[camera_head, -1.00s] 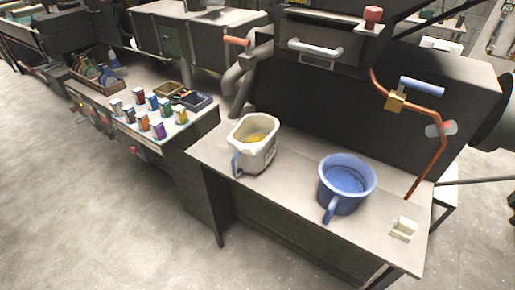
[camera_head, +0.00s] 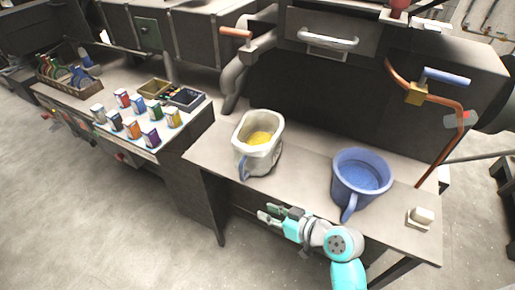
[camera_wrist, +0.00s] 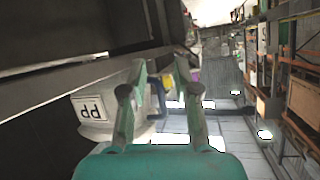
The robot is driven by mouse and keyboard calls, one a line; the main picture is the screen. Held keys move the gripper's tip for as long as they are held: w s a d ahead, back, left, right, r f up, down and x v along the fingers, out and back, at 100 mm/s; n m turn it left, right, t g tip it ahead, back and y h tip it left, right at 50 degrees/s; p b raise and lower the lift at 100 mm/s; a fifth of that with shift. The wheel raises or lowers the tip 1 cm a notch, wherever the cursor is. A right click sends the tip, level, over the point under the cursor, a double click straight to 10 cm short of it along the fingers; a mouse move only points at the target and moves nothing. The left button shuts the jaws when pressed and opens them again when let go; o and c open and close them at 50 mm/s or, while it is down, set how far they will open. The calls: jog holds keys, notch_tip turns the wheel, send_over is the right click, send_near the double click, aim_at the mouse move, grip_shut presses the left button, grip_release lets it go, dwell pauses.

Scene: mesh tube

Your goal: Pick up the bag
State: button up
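I cannot make out anything that is clearly a bag. A white container (camera_head: 260,158) with yellow contents and a blue handle stands upright on the bench. In the wrist view a white container (camera_wrist: 95,125) with a "PP" label is partly hidden behind a finger; it looks like the same one. My gripper (camera_head: 268,213) is in front of the bench's front edge, below and to the right of the white container, and touches nothing that I can see. In the wrist view my gripper (camera_wrist: 161,70) has its fingers apart with nothing between them.
A blue mug-like pot (camera_head: 362,172) stands on the bench to the right, with its handle toward the front. A small white block (camera_head: 421,215) is at the right end. Several small boxes (camera_head: 133,128) stand on the left bench. A copper pipe (camera_head: 443,158) runs at the right.

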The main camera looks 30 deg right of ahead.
aim_at(242, 175)
jog(key=w+d+r+n+g+y, duration=0.1)
jog(key=w+d+r+n+y, duration=0.3)
jog(key=r, duration=0.5)
jog(key=shift+n+g+h, duration=0.3)
jog(key=shift+n, duration=0.3)
jog(key=x, duration=1.1)
jog(key=shift+w+a+r, duration=0.2)
jog(key=shift+w+a, duration=0.05)
jog(key=shift+a, duration=0.05)
grip_shut()
